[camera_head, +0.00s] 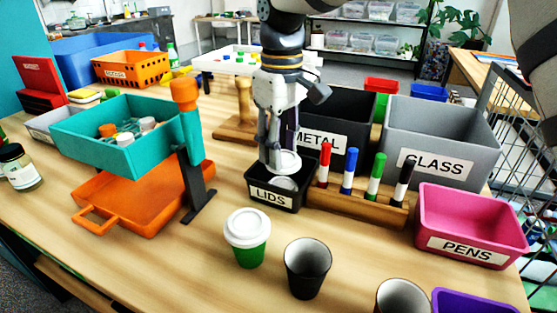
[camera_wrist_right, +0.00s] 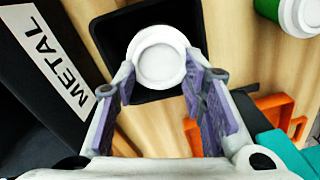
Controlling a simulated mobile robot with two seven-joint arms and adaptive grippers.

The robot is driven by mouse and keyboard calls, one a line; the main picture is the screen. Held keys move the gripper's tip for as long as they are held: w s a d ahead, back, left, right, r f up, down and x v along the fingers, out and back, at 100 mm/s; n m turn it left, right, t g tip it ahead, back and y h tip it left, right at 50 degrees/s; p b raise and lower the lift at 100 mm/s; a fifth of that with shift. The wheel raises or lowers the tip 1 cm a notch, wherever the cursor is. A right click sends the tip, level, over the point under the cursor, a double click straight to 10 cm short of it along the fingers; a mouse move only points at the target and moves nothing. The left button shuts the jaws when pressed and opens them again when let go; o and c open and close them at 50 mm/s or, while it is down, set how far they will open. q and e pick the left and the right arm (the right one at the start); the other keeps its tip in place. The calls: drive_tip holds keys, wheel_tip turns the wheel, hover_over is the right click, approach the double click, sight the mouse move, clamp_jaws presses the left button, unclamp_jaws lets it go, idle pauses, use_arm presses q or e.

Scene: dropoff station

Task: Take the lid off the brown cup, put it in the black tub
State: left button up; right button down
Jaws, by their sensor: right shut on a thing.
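My right gripper (camera_head: 276,150) points down over the small black tub (camera_head: 262,196) labelled LIDS. It is shut on a white lid (camera_head: 285,163), held at the tub's opening. In the right wrist view the lid (camera_wrist_right: 160,62) sits between the fingertips (camera_wrist_right: 158,85), with the black tub (camera_wrist_right: 118,30) behind it. Another pale round thing (camera_head: 286,184) shows inside the tub, partly hidden. A dark open cup (camera_head: 308,268) and a brownish open cup (camera_head: 403,297), cut by the bottom edge, stand without lids at the front. My left gripper is not in view.
A green cup with a white lid (camera_head: 247,228) stands in front of the tub. A wooden marker holder (camera_head: 340,199) is right beside it, with the METAL bin (camera_head: 340,110) behind. A pink PENS bin (camera_head: 470,225) is right.

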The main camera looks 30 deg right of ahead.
drive_tip(key=f, duration=0.3)
drive_tip(key=shift+w+d+f, duration=0.15)
drive_tip(key=shift+w+f, duration=0.15)
drive_tip(key=shift+f, duration=0.05)
drive_tip(key=shift+f, duration=0.15)
drive_tip(key=shift+f, duration=0.45)
drive_tip(key=c, duration=1)
unclamp_jaws()
drive_tip(key=shift+r, duration=0.1)
wheel_tip(320, 180, up, 13)
